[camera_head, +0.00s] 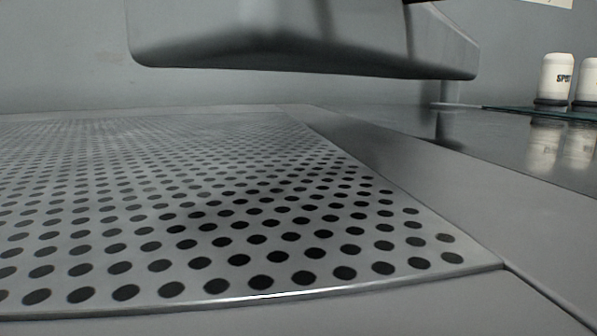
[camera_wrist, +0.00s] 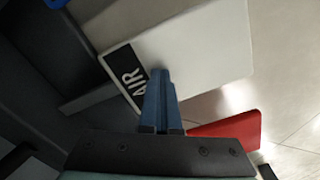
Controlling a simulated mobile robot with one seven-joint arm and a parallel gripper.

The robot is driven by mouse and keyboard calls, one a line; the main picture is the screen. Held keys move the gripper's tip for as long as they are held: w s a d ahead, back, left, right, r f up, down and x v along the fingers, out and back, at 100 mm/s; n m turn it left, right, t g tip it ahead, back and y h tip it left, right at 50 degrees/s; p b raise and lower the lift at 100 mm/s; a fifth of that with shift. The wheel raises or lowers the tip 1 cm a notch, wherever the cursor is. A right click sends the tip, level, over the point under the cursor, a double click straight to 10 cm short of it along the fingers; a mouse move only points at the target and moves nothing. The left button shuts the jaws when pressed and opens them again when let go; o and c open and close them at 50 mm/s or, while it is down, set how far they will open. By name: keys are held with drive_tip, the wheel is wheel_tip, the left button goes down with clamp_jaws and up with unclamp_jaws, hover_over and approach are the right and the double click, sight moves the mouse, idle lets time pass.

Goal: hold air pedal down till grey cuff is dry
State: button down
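In the wrist view the air pedal (camera_wrist: 205,55) is a pale, broad plate with a black label reading "AIR" along its left edge. My gripper (camera_wrist: 160,73) has its two blue fingers together, with nothing seen between them. The fingertips overlap the pedal's lower left part, by the label. I cannot tell whether they touch it or whether the pedal is pressed down. My gripper does not show in the head view. I see no grey cuff in either view.
A red pedal-like piece (camera_wrist: 228,132) lies right of my fingers, close by. A dark frame is at the left. In the head view a perforated metal board (camera_head: 215,292) fills the foreground, under a large grey body (camera_head: 300,45). White bottles (camera_head: 556,78) stand at right.

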wheel_tip(320, 180, up, 8)
drive_tip(key=p, duration=0.8)
drive_tip(key=shift+r+p, duration=0.2)
drive_tip(key=shift+p, duration=0.1)
drive_tip(key=shift+s, duration=0.1)
